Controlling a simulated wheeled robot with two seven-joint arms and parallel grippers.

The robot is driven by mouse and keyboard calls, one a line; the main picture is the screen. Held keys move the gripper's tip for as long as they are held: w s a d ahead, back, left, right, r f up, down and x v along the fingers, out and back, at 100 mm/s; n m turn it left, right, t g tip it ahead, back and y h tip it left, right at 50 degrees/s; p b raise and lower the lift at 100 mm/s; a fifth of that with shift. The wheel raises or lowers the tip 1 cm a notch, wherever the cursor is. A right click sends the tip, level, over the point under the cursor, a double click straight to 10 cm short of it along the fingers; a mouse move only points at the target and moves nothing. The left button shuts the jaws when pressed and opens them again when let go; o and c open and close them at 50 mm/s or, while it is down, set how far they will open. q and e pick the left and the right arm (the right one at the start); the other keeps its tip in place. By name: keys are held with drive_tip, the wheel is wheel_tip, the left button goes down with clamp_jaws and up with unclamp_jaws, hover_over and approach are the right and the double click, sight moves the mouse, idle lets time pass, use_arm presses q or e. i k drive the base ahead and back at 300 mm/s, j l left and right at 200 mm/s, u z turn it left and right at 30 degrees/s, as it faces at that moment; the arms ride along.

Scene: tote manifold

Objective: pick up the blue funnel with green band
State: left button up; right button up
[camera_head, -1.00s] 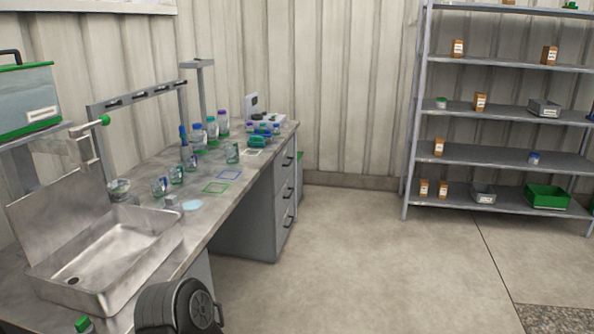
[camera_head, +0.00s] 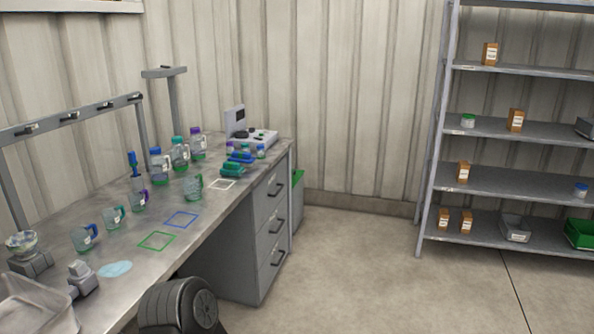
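I cannot make out a blue funnel with a green band for sure. On the bench (camera_head: 215,208), a stack of small teal and blue pieces (camera_head: 233,169) lies near the far end, too small to identify. A clear bowl-like piece (camera_head: 22,242) sits on a grey base at the near left. Neither of my grippers is in view; only a dark rounded part, which seems to be mine, shows at the bottom.
Several capped bottles (camera_head: 180,154) and clear mugs (camera_head: 85,238) stand along the bench. Green (camera_head: 157,241) and blue (camera_head: 182,219) outlines mark its top beside a pale blue patch (camera_head: 115,269). A shelf rack (camera_head: 510,181) stands right. The floor (camera_head: 360,275) between is clear.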

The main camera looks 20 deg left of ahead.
sight(26, 250)
drive_tip(key=i+l+u, duration=0.2)
drive_tip(key=i+u, duration=0.2)
drive_tip(key=i+l+u, duration=0.3)
drive_tip(key=u, duration=0.15)
drive_tip(key=i+l+u, duration=0.7)
drive_tip(key=l+u, duration=0.15)
drive_tip(key=l, duration=0.15)
